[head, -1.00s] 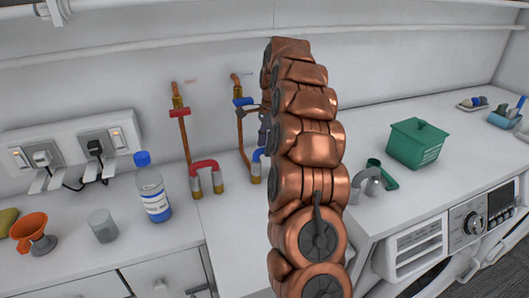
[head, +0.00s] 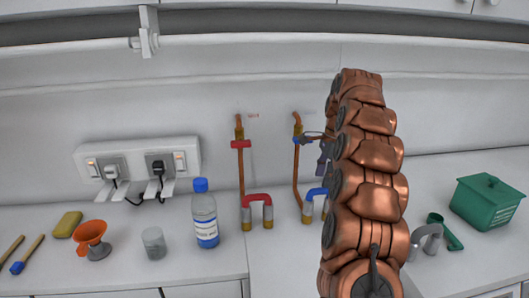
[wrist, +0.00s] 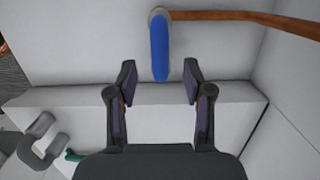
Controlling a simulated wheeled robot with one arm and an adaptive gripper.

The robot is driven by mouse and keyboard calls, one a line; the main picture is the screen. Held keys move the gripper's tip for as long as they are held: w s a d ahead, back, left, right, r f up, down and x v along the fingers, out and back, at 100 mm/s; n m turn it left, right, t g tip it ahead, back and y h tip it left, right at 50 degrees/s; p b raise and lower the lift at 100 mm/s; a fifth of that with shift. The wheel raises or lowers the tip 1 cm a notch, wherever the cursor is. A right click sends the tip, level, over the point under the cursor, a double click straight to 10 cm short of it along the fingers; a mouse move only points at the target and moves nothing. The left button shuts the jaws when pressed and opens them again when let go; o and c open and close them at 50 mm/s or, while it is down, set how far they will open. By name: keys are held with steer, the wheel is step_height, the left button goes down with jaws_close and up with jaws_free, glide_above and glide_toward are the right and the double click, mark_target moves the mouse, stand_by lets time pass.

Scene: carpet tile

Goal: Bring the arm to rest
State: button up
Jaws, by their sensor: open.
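My copper arm rises on the right of the head view. It hides most of my gripper, and only part of the dark gripper (head: 324,152) shows at its left edge, near the right copper pipe (head: 296,170). In the wrist view my gripper (wrist: 158,82) is open and empty, with its two dark fingers apart. A blue tap handle (wrist: 159,50) lies between and just beyond the fingertips in that view. I cannot tell whether the fingers touch it.
A red-handled pipe (head: 240,165) stands left of the arm. A blue-capped bottle (head: 205,215), a grey cup (head: 154,243) and an orange funnel (head: 90,236) stand on the left counter. A green lidded box (head: 486,203) is at right. A double socket (head: 138,165) is on the wall.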

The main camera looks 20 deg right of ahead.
steer(key=s+a+r+n+g, duration=0.1)
steer(key=s+a+n, duration=0.55)
steer(key=a, duration=0.45)
steer(key=s+a+r+n, duration=0.1)
steer(key=s+a+n, duration=0.4)
steer(key=s+a, duration=0.45)
steer(key=s+a+f+n, duration=0.2)
steer(key=s+n, duration=0.1)
steer(key=s, duration=0.4)
steer(key=s+a+f+n+h, duration=0.1)
steer(key=s+a+f+n, duration=0.2)
steer(key=s, duration=0.5)
steer(key=s+a+f+n+g, duration=0.1)
steer(key=s+a+f+n, duration=0.2)
steer(key=s, duration=0.4)
steer(key=shift+s+f+h, duration=0.15)
steer(key=shift+s+h, duration=0.1)
steer(key=shift+h, duration=0.05)
steer(key=shift+o, duration=0.2)
steer(key=shift+n, duration=0.25)
